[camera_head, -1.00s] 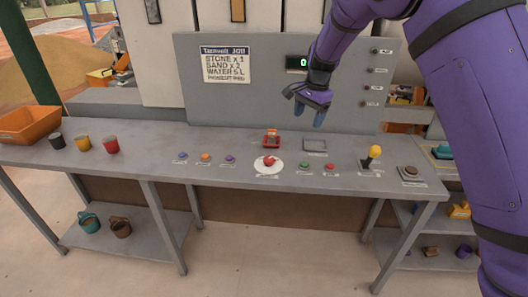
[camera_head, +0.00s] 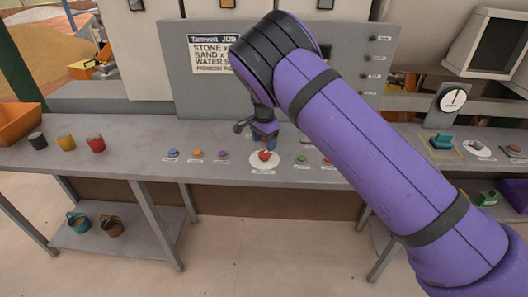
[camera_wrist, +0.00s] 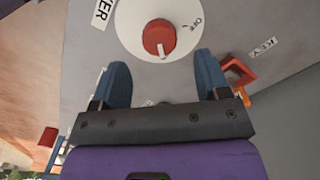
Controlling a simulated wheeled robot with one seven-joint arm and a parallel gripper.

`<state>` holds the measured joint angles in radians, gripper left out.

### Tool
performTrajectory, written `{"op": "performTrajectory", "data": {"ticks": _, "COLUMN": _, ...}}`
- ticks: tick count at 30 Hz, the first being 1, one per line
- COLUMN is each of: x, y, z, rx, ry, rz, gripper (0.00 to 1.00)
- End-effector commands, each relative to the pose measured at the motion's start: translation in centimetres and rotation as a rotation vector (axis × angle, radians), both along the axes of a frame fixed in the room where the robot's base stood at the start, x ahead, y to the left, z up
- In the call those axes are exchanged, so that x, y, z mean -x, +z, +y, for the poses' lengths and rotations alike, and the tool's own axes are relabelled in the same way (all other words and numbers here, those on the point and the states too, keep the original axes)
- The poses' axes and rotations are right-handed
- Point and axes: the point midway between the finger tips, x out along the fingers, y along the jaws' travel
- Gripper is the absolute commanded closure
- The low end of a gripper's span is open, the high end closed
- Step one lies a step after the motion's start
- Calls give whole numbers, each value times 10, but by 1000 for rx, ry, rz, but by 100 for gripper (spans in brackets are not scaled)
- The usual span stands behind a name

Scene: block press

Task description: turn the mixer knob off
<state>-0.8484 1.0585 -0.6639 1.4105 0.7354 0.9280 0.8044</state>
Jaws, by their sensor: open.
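The mixer knob is a red knob on a white round dial. In the head view the knob (camera_head: 264,155) sits on the table just below my gripper (camera_head: 264,132). In the wrist view the knob (camera_wrist: 159,38) lies ahead of my gripper (camera_wrist: 165,75), between the lines of its two blue fingers. The fingers are apart with nothing between them, and the gripper is open. An "OFF" mark is printed on the dial (camera_wrist: 183,45) to the right of the knob. A white pointer line shows on the knob's lower edge.
A red-orange holder (camera_wrist: 238,72) stands by the "KEY" label, close to the right finger. Several coloured buttons (camera_head: 198,154) line the table left of the dial. Yellow (camera_head: 66,143) and red (camera_head: 96,143) cups stand farther left. A grey panel (camera_head: 205,95) rises behind.

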Motion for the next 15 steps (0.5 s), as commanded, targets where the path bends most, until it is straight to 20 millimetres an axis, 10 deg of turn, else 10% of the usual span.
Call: {"op": "performTrajectory", "data": {"ticks": 15, "x": 0, "y": -50, "z": 0, "rx": 0, "ry": 0, "rz": 0, "gripper": 31}}
